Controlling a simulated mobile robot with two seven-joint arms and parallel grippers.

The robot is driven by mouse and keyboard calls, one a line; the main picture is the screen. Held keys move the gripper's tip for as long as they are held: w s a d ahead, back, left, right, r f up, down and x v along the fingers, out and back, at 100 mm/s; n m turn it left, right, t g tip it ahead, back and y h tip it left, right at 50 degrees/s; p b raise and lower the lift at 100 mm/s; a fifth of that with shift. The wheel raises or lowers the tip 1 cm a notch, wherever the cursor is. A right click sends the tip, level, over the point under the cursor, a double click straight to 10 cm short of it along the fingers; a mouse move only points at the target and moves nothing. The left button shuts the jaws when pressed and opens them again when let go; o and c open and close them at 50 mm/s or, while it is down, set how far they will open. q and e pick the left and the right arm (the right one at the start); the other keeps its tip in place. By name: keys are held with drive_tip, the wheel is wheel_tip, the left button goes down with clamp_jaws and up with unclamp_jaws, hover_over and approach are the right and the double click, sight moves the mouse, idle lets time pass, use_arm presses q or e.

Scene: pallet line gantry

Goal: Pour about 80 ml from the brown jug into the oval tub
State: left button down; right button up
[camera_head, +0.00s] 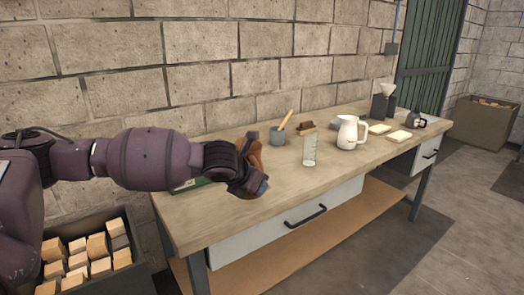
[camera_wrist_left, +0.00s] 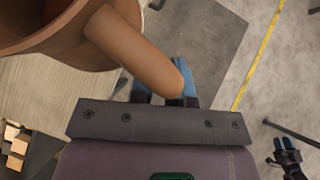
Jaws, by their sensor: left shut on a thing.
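The brown jug (camera_head: 255,152) is mostly hidden behind my left gripper (camera_head: 262,188) at the near left of the workbench. In the left wrist view, the jug's round body and rim (camera_wrist_left: 62,48) fill the upper left. Its thick handle (camera_wrist_left: 130,45) runs down between the blue-tipped fingers of my left gripper (camera_wrist_left: 165,82), which is shut on it. What the jug holds is not clearly visible. I cannot make out the oval tub for certain. My right gripper (camera_wrist_left: 289,160) shows small at the lower right of the wrist view.
On the workbench (camera_head: 250,222) stand a grey pot (camera_head: 279,136) with a wooden handle, a clear cylinder (camera_head: 310,151), a white jug (camera_head: 346,134), pale slabs (camera_head: 399,136) and a dark kettle (camera_head: 418,121). A dark green thing (camera_head: 187,185) lies under my arm. A crate (camera_head: 72,222) holds blocks.

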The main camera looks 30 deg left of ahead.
use_arm(q)
drive_tip(key=s+d+f, duration=0.7)
drive_tip(key=s+f, duration=0.1)
drive_tip(key=f, duration=0.2)
drive_tip(key=s+d+f+n+y, duration=0.1)
drive_tip(key=s+d+f, duration=0.6)
drive_tip(key=f, duration=0.3)
drive_tip(key=shift+s+d, duration=0.4)
drive_tip(key=shift+s, duration=0.1)
drive_tip(key=shift+a, duration=0.15)
